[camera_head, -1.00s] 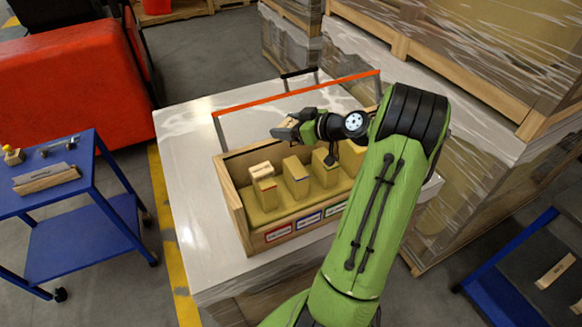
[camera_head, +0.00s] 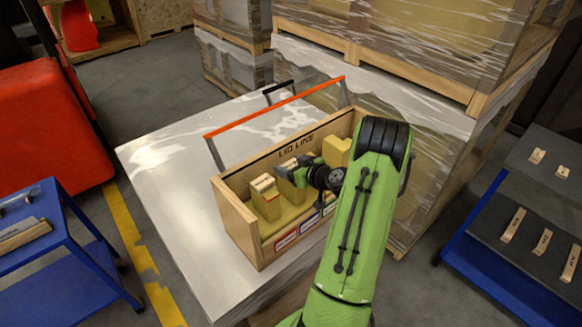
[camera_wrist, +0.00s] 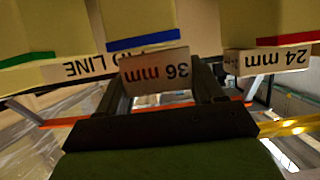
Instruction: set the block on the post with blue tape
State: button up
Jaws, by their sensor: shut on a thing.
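In the wrist view, which is upside down, a pale wooden block marked 36 mm (camera_wrist: 155,72) sits between my gripper's fingers (camera_wrist: 160,85). It is right at the end of the post with blue tape (camera_wrist: 143,42); I cannot tell whether it rests on it. A block marked 24 mm (camera_wrist: 268,60) is on the post with red tape (camera_wrist: 288,38). A post with green tape (camera_wrist: 28,58) shows at the left. In the head view my gripper (camera_head: 294,167) is shut on the block, over the second post from the left in the wooden box.
The wooden box (camera_head: 237,222) has a back wall marked LID LINE, and an orange bar (camera_head: 270,108) spans above it. A taller post (camera_head: 337,150) stands right of my gripper. A blue cart (camera_head: 40,240) is at left, and another with several blocks (camera_head: 542,240) is at right.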

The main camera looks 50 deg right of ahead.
jog(key=shift+f, duration=0.15)
jog(key=o, duration=1.1)
